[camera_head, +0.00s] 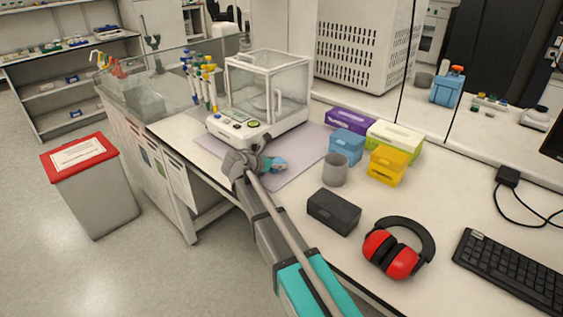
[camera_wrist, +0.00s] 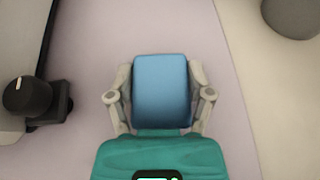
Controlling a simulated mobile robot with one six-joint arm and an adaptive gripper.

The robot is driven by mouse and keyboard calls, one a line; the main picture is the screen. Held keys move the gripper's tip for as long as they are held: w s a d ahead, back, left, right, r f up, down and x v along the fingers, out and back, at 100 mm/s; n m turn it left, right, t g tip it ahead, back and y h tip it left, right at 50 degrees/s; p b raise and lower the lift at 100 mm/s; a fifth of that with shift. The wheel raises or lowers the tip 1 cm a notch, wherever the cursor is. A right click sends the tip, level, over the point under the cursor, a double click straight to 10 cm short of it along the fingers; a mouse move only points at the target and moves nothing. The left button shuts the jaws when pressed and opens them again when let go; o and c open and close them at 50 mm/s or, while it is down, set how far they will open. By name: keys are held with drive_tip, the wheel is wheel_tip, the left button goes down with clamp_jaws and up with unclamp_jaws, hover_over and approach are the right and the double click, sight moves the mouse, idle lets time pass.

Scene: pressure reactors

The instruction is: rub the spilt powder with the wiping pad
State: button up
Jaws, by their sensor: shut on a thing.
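My gripper (camera_wrist: 160,97) is shut on the blue wiping pad (camera_wrist: 161,90), with a finger on each side of it in the wrist view. In the head view the pad (camera_head: 278,164) shows just past my gripper (camera_head: 262,163), over the pale purple mat (camera_head: 306,158) in front of the balance. The mat also fills much of the wrist view (camera_wrist: 95,60). I cannot tell whether the pad touches the mat. I see no spilt powder in either view; it may be hidden under the pad or my gripper.
The glass-walled balance (camera_head: 238,128) stands right behind my gripper. A grey cup (camera_head: 335,170), a dark box (camera_head: 333,212), a blue box (camera_head: 347,146) and a yellow box (camera_head: 388,165) stand to the right. Red ear defenders (camera_head: 391,256) lie nearer. A red-lidded bin (camera_head: 90,190) stands left on the floor.

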drive_tip(key=shift+s+a, duration=0.65)
drive_tip(key=shift+w+d, duration=1.55)
drive_tip(key=shift+w, duration=0.05)
drive_tip(key=shift+d, duration=0.1)
drive_tip(key=shift+s+a, duration=1.4)
drive_tip(key=shift+s, duration=0.1)
drive_tip(key=shift+w+d, duration=0.15)
drive_tip(key=shift+w, duration=0.15)
drive_tip(key=shift+w+d, duration=0.65)
drive_tip(key=shift+d, duration=0.1)
drive_tip(key=shift+w+d, duration=0.45)
drive_tip(key=shift+w, duration=0.1)
drive_tip(key=shift+c, duration=0.2)
wheel_tip(320, 180, up, 4)
drive_tip(key=p, duration=0.3)
drive_tip(key=shift+r+p, duration=0.25)
drive_tip(key=shift+p, duration=0.15)
wheel_tip(320, 180, up, 4)
drive_tip(key=p, duration=0.3)
drive_tip(key=shift+f+p, duration=0.15)
drive_tip(key=shift+p, duration=0.2)
